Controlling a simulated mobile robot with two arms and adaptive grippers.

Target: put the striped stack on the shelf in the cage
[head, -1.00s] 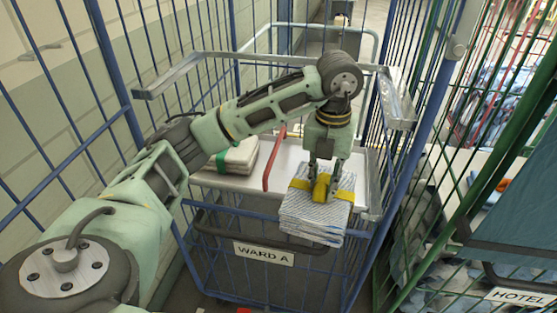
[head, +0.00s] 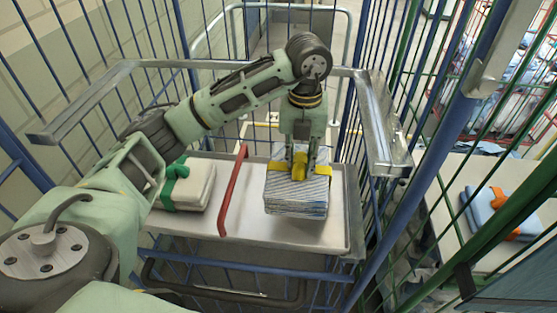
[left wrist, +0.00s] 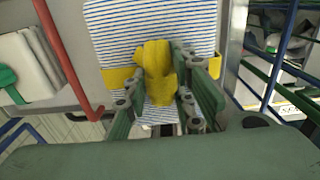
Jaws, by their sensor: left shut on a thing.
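The striped stack (head: 297,202) is a folded blue-and-white striped pile with a yellow band and a yellow knot on top. My left gripper (head: 299,172) points down and is shut on the yellow knot. In the left wrist view the fingers stand on both sides of the knot (left wrist: 157,75), above the stripes (left wrist: 150,35). In the head view the stack is over the right part of the metal shelf (head: 240,228) inside the blue cage; I cannot tell whether its underside touches the shelf. My right gripper does not show.
A cream stack with a green band (head: 187,188) lies on the shelf's left part. A red bar (head: 233,190) divides the shelf between the stacks. A metal rail (head: 388,130) and blue cage bars surround it. A blue stack with an orange band (head: 495,212) lies in the green cage at right.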

